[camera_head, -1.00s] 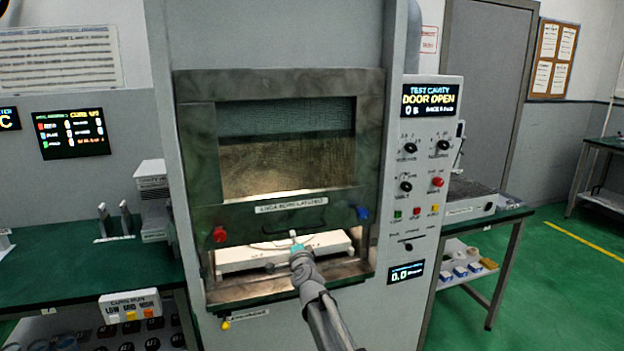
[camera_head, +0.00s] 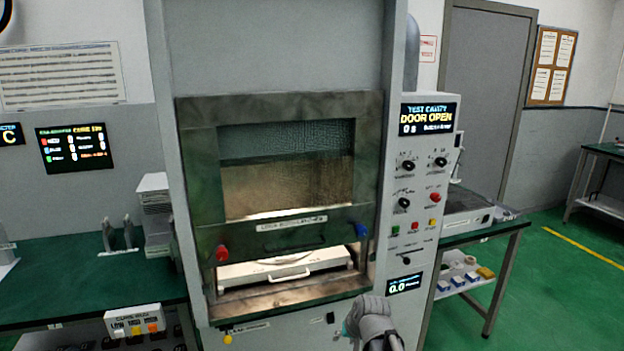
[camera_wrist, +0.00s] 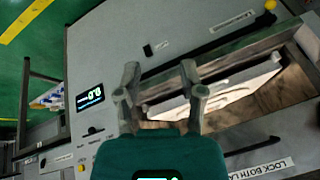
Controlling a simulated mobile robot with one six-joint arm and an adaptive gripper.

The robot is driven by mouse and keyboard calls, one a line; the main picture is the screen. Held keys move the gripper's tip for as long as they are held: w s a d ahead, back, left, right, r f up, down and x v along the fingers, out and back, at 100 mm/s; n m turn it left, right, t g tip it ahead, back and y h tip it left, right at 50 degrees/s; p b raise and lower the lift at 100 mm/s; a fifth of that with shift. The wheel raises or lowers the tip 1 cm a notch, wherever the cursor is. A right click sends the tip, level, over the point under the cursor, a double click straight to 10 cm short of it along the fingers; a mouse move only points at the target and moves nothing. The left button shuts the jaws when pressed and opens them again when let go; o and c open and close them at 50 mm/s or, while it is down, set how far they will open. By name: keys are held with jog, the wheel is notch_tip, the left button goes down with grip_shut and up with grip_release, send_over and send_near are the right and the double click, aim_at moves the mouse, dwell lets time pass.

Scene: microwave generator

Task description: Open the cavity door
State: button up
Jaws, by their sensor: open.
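The cavity door (camera_head: 205,180) is a dark metal panel with a mesh window, on the front of the grey cabinet. It is raised part way, with a gap below its lower edge. The display (camera_head: 427,118) reads "DOOR OPEN". A red knob (camera_head: 222,253) and a blue knob (camera_head: 361,230) sit at its lower corners. My gripper (camera_wrist: 160,85) is open and empty, its two fingers apart in the wrist view. In the head view it is low, right of the opening and apart from the door; its fingertips are hard to make out there.
A white tray (camera_head: 285,269) with a curved handle lies inside the lit cavity, also seen in the wrist view (camera_wrist: 225,98). The control panel (camera_head: 418,195) is on the right. Green benches (camera_head: 90,280) stand on both sides. Open green floor (camera_head: 560,290) lies to the right.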

jog(key=s+d+g+h+p, duration=0.1)
jog(key=s+d+g, duration=0.3)
jog(key=s+d, duration=0.4)
jog(key=s+h, duration=0.1)
jog(key=s, duration=0.2)
jog(key=shift+n+g+h+p, duration=0.3)
jog(key=shift+n+h, duration=0.1)
jog(key=shift+r, duration=0.1)
